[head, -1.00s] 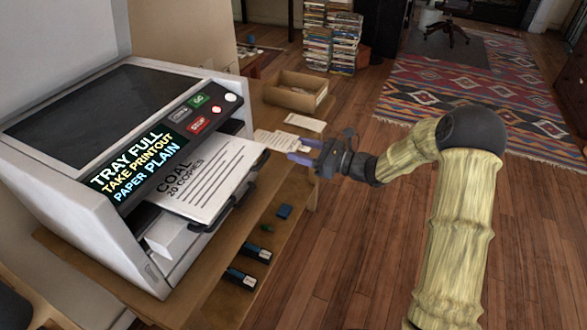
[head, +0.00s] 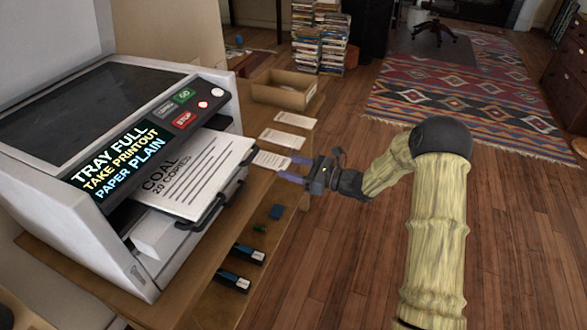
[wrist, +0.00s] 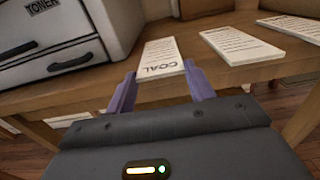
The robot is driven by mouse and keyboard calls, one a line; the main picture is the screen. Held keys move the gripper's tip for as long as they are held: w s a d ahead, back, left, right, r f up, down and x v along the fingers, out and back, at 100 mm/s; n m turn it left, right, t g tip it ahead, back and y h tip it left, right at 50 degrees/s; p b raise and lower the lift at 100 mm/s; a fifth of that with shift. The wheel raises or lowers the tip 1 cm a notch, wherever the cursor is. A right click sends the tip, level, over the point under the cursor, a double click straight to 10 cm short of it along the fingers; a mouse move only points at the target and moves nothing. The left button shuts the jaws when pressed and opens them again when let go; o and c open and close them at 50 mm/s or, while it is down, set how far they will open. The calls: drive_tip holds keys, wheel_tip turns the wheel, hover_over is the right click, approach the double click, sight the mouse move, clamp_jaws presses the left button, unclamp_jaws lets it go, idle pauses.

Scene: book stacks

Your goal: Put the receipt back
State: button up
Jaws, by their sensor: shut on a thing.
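My gripper (head: 293,169) is at the right of the printer's tray, over the front edge of the table. Its purple fingers are set wide, shut on a white slip marked COAL (wrist: 161,57) that sits between the fingertips in the wrist view. The slip also shows in the head view (head: 270,160). I cannot tell whether it touches the wood. Two more printed white slips, a middle one (head: 283,138) and a back one (head: 295,120), lie on the table. I cannot tell which is the receipt. A sheet reading COAL 20 COPIES (head: 196,176) lies in the printer's tray.
The printer (head: 75,215) shows TRAY FULL and stands on the wooden table (head: 200,285). An open cardboard box (head: 283,98) is at the table's far end. Blue-and-black items (head: 240,268) and a small blue block (head: 276,212) lie near the front edge.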

drive_tip(key=shift+f, duration=0.1)
drive_tip(key=o, duration=1)
drive_tip(key=p+v, duration=0.2)
drive_tip(key=v, duration=1)
drive_tip(key=shift+a, duration=0.1)
